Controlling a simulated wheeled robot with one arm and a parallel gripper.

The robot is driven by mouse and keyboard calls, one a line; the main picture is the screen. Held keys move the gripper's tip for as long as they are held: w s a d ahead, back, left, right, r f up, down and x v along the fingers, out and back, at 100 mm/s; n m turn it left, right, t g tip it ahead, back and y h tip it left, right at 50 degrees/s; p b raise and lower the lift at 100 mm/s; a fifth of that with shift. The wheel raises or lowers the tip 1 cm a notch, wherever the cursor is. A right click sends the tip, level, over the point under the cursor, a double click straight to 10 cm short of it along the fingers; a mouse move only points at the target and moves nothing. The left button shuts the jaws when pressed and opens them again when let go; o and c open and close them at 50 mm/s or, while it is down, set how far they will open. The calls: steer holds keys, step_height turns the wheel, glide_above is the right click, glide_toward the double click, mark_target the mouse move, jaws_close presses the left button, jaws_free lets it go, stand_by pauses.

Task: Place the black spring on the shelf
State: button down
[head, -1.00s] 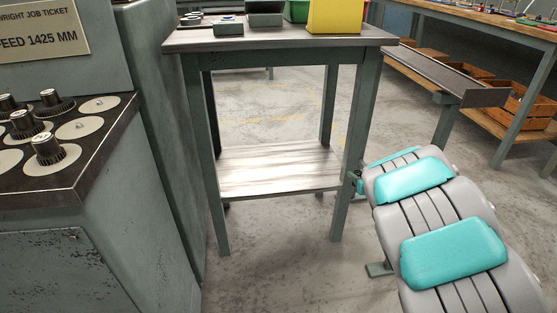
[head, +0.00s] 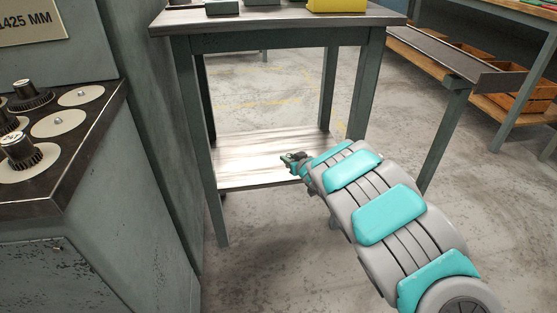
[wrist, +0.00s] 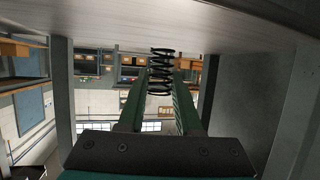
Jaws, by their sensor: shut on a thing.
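The black spring (wrist: 161,52) is an open coil held between the two green fingers of my gripper (wrist: 162,82) in the wrist view. The shelf (head: 250,150) is the bare lower board of the stand in the head view. My gripper (head: 291,160) is over the right part of this shelf, below the tabletop. In the wrist view the picture looks upside down, and the shelf surface (wrist: 230,25) fills the top. The spring's end overlaps the shelf edge there; I cannot tell whether it touches. The spring is too small to make out clearly in the head view.
The stand's tabletop (head: 280,20) is above my arm, with a yellow bin (head: 336,5) on it. Stand legs (head: 205,150) flank the shelf. A grey machine (head: 110,180) with knobs is at left. A bench with a metal chute (head: 450,55) is at right.

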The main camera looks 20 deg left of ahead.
glide_above(279, 168)
steer(key=shift+s+f, duration=0.1)
steer(key=shift+f, duration=0.35)
steer(key=shift+f+b, duration=0.4)
steer(key=shift+f, duration=1.15)
steer(key=shift+f, duration=0.15)
steer(key=c, duration=0.6)
jaws_free()
steer(key=shift+s+d+r, duration=0.2)
steer(key=shift+r, duration=0.2)
steer(key=v, duration=1.1)
steer(key=shift+p, duration=0.35)
steer(key=shift+s+d, duration=0.1)
steer(key=shift+d, duration=0.05)
